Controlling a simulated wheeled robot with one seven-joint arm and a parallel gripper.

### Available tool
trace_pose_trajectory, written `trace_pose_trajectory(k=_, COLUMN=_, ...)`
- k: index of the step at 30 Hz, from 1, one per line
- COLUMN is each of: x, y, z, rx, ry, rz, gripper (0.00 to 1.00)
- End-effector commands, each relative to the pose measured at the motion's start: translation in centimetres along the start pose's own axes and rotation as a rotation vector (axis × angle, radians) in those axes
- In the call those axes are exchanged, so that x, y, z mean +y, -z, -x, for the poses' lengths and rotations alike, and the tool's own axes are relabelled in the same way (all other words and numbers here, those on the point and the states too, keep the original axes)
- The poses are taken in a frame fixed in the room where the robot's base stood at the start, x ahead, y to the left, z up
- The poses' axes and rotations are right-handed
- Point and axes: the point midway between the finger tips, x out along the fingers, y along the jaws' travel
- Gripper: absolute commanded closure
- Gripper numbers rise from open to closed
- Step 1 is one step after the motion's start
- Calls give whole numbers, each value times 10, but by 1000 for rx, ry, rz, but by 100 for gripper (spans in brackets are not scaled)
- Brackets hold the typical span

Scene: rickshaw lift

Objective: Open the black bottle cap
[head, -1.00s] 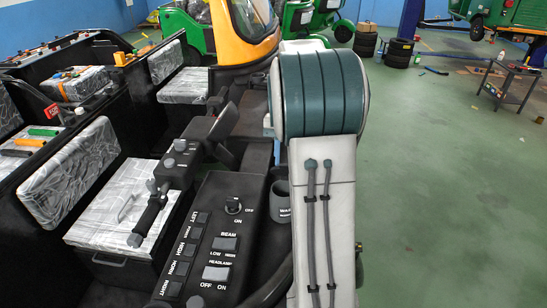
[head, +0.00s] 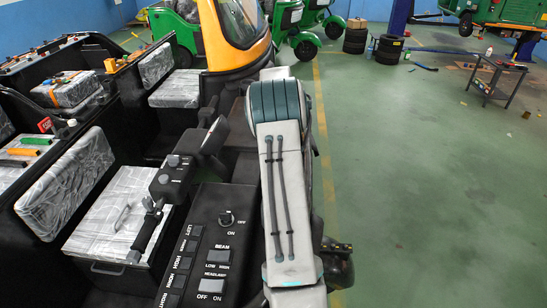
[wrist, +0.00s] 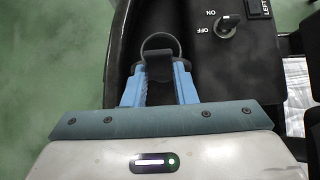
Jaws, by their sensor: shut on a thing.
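In the wrist view, my gripper (wrist: 159,80) has two blue fingers reaching over a black part of the rickshaw's front panel. The fingers are shut on a small dark piece, which I take to be the black bottle cap (wrist: 159,66). A grey ring (wrist: 160,37) shows just beyond the fingertips, next to the dark piece. I cannot tell from this view whether the cap is seated or lifted. In the head view my arm covers the bottle, and the cap and fingertips are hidden there.
The black control panel (head: 206,262) lies left of my arm, with a rotary knob (head: 227,216) that also shows in the wrist view (wrist: 229,22). The handlebar (head: 150,228) is farther left. Open green floor (head: 430,190) lies to the right.

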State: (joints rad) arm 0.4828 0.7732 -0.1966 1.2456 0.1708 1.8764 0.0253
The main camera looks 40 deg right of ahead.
Motion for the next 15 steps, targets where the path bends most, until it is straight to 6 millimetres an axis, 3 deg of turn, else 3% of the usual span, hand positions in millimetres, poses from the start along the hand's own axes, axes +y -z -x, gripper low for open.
trace_pose_trajectory(k=15, x=0, y=8, z=-6, rx=-51, ry=-2, rz=-1, gripper=100)
